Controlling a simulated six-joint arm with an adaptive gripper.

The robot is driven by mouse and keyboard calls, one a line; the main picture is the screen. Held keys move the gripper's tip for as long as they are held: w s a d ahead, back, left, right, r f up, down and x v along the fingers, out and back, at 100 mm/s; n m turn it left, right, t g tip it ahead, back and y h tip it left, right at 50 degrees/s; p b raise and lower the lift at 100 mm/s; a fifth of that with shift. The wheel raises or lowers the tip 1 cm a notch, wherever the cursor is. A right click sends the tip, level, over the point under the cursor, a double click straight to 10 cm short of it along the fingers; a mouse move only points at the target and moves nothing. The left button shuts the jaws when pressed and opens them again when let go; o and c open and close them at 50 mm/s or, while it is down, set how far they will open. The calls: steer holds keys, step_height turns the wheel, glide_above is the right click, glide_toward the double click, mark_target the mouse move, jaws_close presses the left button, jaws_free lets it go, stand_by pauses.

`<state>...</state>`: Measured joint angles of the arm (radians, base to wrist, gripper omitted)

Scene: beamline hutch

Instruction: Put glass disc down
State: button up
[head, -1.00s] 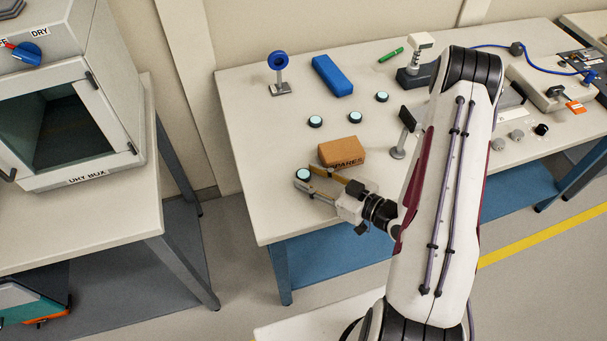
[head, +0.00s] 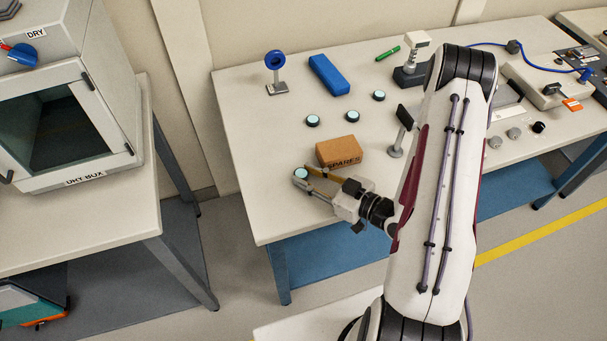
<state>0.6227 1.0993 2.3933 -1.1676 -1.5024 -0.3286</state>
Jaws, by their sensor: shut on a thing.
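A glass disc (head: 301,174) with a pale blue-green face and dark rim is between the fingertips of my gripper (head: 307,178) in the head view. My gripper is shut on it, near the front left part of the white table (head: 262,215). The disc looks level and low over the tabletop; I cannot tell whether it touches the surface. Two similar discs, one on the left (head: 312,120) and one in the middle (head: 352,115), lie farther back, with a third (head: 379,95) to their right.
A cardboard SPARES box (head: 339,152) stands just behind my gripper. A blue case (head: 329,75), a blue ring on a stand (head: 275,62) and a dark plate on a post (head: 398,140) stand farther off. The table's left part is clear.

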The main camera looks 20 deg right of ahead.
steer(key=shift+r, duration=0.15)
step_height(320, 180, up, 10)
steer(key=shift+f, duration=0.2)
stand_by(0.8)
stand_by(0.9)
